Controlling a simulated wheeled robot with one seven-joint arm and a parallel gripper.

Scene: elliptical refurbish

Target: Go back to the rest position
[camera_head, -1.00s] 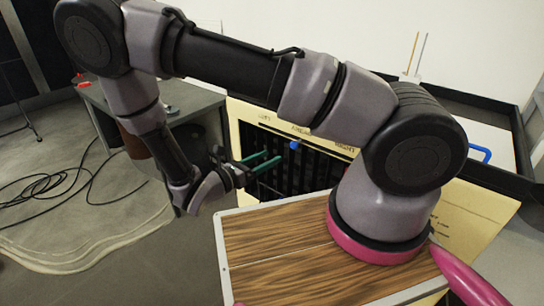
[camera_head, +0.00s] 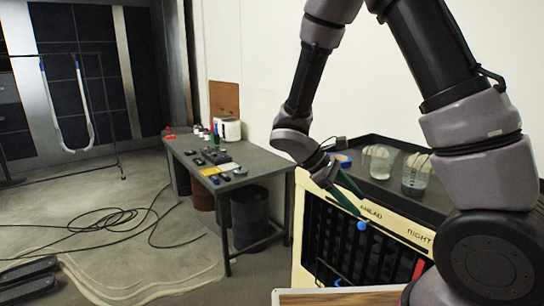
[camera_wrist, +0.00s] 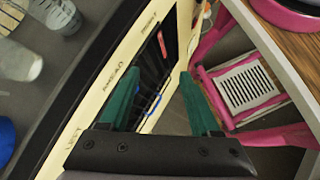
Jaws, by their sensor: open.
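My gripper (camera_head: 349,194) is open, with its two green fingers apart and nothing between them. In the head view it hangs beside the upper left part of a cream panel (camera_head: 396,228) with a dark slotted face. In the wrist view my gripper (camera_wrist: 160,95) points along that panel, whose cream edge (camera_wrist: 106,93) bears the words LEFT, AHEAD and RIGHT. Whether the fingers touch the panel cannot be told.
A dark tray top (camera_head: 400,188) behind the panel holds clear glasses (camera_head: 416,174). A grey table (camera_head: 247,160) with small items and a white toaster-like box (camera_head: 228,129) stands left. Black cables (camera_head: 115,220) lie on the floor.

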